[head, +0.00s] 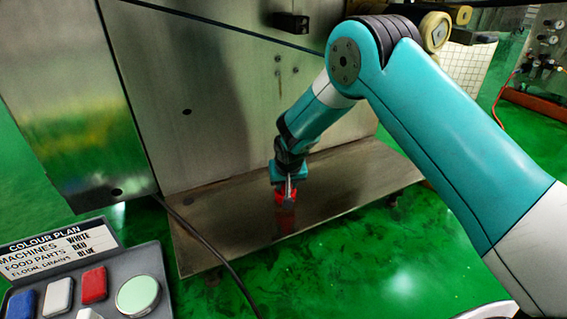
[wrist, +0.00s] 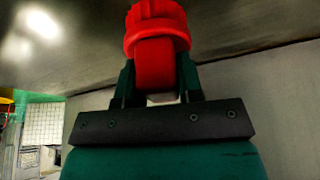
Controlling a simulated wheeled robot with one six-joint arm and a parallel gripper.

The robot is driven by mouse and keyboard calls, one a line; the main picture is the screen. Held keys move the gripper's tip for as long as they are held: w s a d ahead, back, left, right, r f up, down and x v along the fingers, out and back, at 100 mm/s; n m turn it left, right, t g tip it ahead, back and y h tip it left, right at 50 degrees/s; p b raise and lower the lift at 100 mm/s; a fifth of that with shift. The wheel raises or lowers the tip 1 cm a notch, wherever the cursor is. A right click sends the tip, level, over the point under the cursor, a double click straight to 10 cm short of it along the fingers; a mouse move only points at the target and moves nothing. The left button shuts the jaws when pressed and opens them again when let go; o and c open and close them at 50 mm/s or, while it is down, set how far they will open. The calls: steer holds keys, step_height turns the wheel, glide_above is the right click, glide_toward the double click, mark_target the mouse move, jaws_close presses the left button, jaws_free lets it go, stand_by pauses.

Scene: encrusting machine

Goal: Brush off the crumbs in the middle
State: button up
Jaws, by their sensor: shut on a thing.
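My gripper (head: 287,183) points down over the metal ledge (head: 215,218) at the machine's foot, near its middle. It is shut on a red tool (head: 285,197). In the wrist view my gripper's two dark fingers (wrist: 157,82) stand on either side of the red tool (wrist: 157,40), which has a thick rounded collar. The tool's lower end is close to the ledge; I cannot tell whether it touches. A red reflection shows on the ledge below it. No crumbs can be made out; the spot under the tool is hidden.
A grey tray (head: 120,262) at lower left holds a blue block (head: 22,304), a white block (head: 58,297), a red block (head: 94,285) and a round green-topped item (head: 138,295). A colour plan sign (head: 62,247) stands behind them. A dark cable (head: 205,243) crosses the ledge's left part.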

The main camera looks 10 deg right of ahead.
steer(key=shift+r+p, duration=2.05)
steer(key=shift+r, duration=0.6)
